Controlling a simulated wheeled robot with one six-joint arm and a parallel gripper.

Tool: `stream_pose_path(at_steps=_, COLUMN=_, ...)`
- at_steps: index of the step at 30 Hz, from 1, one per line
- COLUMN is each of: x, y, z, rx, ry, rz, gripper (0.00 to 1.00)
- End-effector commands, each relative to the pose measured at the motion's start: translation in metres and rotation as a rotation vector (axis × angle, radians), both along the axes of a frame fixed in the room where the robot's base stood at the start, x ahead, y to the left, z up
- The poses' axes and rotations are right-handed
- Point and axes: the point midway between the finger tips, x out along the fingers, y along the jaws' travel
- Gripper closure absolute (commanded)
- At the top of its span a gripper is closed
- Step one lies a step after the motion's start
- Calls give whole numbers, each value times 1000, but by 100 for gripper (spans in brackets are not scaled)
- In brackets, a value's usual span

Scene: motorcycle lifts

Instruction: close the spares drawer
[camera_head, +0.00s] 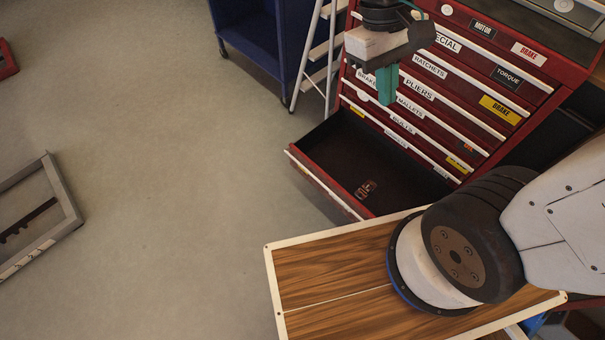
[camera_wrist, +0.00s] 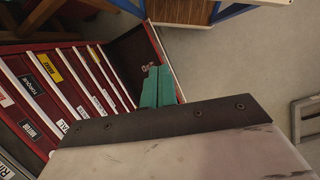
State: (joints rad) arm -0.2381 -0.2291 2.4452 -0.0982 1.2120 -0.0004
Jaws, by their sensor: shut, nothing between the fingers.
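A red tool chest (camera_head: 470,85) with labelled drawers stands at the upper right of the head view. Its lowest visible drawer (camera_head: 325,160) is pulled out, with a dark interior and a small brownish item (camera_head: 366,189) inside. I cannot read a "spares" label on it. My gripper (camera_head: 387,88) is shut and empty, with teal fingers pointing down in front of the upper drawers, above the open drawer. In the wrist view the open drawer (camera_wrist: 158,48) lies beyond the shut teal fingers (camera_wrist: 158,88), which hide part of it.
A wood-topped surface (camera_head: 330,273) lies below the drawer, close to its near end. A blue cabinet (camera_head: 262,40) and a white stepladder (camera_head: 318,50) stand left of the chest. A grey frame (camera_head: 65,190) lies far left. The floor (camera_head: 170,180) between is clear.

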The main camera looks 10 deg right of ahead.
Motion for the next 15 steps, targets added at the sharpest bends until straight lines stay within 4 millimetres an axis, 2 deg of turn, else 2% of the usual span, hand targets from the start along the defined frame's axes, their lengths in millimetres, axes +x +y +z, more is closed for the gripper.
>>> stream_pose_path(at_steps=8, x=56, y=28, z=-66, rx=-147, ry=150, rz=235, gripper=100)
stream_pose_path(at_steps=15, x=98, y=57, z=-141, rx=-270, ry=242, rz=466, gripper=100)
